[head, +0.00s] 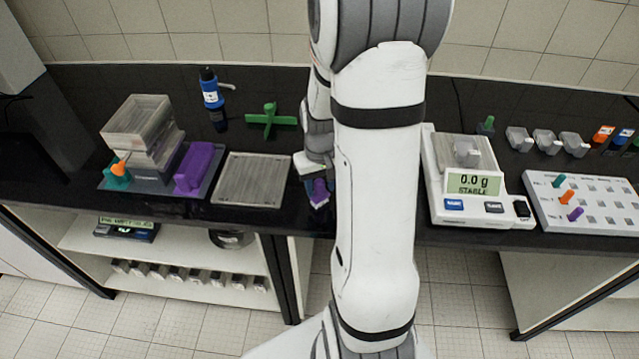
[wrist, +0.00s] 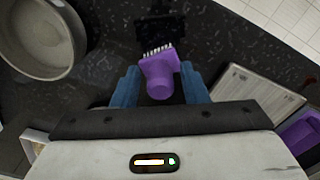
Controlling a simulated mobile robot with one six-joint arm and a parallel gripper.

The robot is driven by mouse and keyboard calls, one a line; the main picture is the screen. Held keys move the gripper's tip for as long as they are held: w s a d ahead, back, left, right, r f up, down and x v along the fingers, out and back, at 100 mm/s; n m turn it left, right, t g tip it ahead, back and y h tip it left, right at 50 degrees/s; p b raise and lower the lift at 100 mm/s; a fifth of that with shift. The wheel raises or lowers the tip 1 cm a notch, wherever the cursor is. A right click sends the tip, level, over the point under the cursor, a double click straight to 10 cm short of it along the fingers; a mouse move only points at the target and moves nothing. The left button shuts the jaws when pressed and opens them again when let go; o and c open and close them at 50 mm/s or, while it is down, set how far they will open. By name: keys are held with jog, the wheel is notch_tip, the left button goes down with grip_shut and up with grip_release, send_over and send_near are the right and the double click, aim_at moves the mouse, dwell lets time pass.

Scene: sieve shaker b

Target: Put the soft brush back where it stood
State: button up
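The soft brush (wrist: 158,78) is purple with a knob-like handle and a row of pale bristles. In the wrist view it sits between the two blue fingers of my gripper (wrist: 160,85), which appear closed against its sides. In the head view the purple brush (head: 319,192) shows below my gripper (head: 312,178), over the front part of the dark counter. A black piece (wrist: 160,30) lies just beyond the bristles in the wrist view; I cannot tell whether it is a stand. Whether the brush touches the counter is unclear.
A grey flat tray (head: 253,180) lies left of my gripper, with a purple block (head: 196,168) beyond it. A round metal pan (wrist: 45,35) stands close by in the wrist view. The balance (head: 478,185) reads 0.0 g. My arm hides the counter's middle.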

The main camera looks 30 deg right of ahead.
jog(key=shift+o, duration=0.4)
jog(key=shift+r, duration=0.15)
jog(key=shift+r, duration=0.25)
notch_tip(320, 180, up, 11)
jog(key=b, duration=0.1)
jog(key=s+a+r+n+t, duration=0.1)
jog(key=s+a+r+t, duration=0.2)
jog(key=s+a, duration=0.9)
jog(key=shift+r, duration=0.9)
jog(key=shift+s+a, duration=0.1)
jog(key=shift+c, duration=0.4)
